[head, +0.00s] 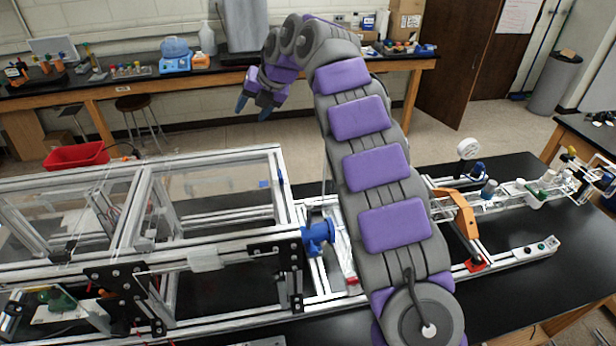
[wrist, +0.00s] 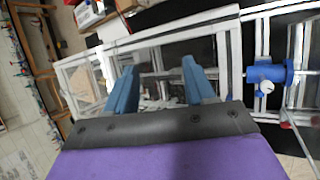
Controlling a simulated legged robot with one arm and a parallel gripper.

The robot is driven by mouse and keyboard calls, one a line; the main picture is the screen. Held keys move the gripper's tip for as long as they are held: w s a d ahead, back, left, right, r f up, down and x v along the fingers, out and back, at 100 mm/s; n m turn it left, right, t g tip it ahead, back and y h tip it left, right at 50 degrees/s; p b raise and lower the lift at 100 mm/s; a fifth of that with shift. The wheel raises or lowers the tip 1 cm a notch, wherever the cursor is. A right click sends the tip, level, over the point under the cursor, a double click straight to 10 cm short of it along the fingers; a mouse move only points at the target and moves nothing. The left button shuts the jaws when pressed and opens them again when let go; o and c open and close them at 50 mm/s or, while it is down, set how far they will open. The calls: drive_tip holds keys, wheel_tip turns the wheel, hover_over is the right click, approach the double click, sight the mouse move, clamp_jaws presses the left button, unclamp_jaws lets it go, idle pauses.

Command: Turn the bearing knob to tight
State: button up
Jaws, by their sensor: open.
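A blue bearing-like part (head: 318,236) is mounted on the aluminium extrusion frame (head: 220,261), just left of my arm in the head view. In the wrist view the blue part (wrist: 262,74) is at the right, with a small white round piece (wrist: 266,87) on it, perhaps the knob. I cannot read a tight mark or its setting. My gripper (head: 252,107) is raised above and behind the frame, well apart from the blue part. Its two blue fingers (wrist: 160,88) are spread and empty, left of the blue part in the wrist view.
Clear panels (head: 60,205) fill the left part of the frame. An orange bracket (head: 464,214) and a round gauge (head: 468,148) stand right of my arm. A red bin (head: 76,156) sits behind the frame. A back bench (head: 130,84) carries lab items.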

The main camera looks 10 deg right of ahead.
drive_tip(key=s+d+f+g+h, duration=0.3)
drive_tip(key=s+d+f, duration=0.2)
drive_tip(key=d+f, duration=0.15)
drive_tip(key=m+g+h, duration=0.1)
drive_tip(key=g+h, duration=0.1)
hover_over(309, 201)
drive_tip(key=f, duration=0.1)
wheel_tip(309, 201, down, 16)
drive_tip(key=b, duration=1.2)
drive_tip(key=shift+s+r, duration=0.1)
drive_tip(key=shift+r, duration=0.15)
drive_tip(key=shift+f, duration=0.9)
clamp_jaws()
drive_tip(key=shift+r, duration=0.15)
